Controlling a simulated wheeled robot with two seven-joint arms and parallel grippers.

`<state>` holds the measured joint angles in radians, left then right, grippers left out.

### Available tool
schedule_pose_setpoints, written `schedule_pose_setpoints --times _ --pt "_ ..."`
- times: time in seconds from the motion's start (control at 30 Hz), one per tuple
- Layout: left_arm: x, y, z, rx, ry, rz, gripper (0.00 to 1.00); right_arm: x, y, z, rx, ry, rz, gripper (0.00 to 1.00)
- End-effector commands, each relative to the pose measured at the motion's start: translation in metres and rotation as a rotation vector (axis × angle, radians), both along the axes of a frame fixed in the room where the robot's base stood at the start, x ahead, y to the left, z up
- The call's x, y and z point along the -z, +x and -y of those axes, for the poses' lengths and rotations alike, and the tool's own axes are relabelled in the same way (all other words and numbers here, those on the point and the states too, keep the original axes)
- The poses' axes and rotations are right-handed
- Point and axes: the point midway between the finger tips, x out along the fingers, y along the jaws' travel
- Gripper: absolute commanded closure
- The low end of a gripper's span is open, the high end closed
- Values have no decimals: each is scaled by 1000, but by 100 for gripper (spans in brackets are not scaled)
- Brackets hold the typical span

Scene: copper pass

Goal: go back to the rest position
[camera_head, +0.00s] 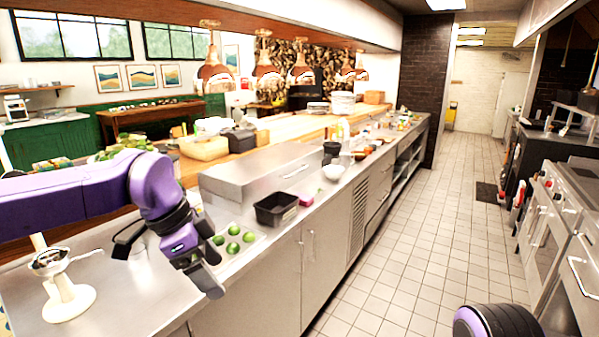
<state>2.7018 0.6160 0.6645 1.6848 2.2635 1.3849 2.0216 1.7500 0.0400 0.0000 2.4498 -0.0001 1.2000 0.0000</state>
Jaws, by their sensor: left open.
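My purple left arm comes in from the left, and its black left gripper (166,268) hangs over the near end of the steel counter (138,300). Its fingers are spread apart and I see nothing held in them. Several green limes (234,248) lie on a light tray just right of the gripper, partly behind it. A purple and black part of my own body shows at the bottom right edge. My right gripper is not in view.
A citrus press (65,295) with a white base stands left of the gripper. Copper lamps (215,75) hang above. The tiled aisle (405,260) is clear; ovens (550,210) line its right side.

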Motion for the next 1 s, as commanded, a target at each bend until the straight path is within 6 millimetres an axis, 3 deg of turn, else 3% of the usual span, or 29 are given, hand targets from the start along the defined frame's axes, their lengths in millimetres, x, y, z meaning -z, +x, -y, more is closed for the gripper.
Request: schedule_pose_setpoints --times 0.37,0.57,0.67,0.77,0.87,0.97,1.0 --pt "5 9 -7 268 99 142 20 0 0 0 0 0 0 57" --pt "27 20 -35 596 346 282 20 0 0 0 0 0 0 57" --pt "49 26 -57 838 542 320 20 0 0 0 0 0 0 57" --pt "83 32 -82 1149 759 299 20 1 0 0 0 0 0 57" --pt "132 32 -110 1599 991 190 20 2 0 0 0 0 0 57" --pt "199 22 -133 2234 1167 -29 20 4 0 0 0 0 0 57" --pt "229 13 -138 2524 1191 -136 20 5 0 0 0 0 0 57"
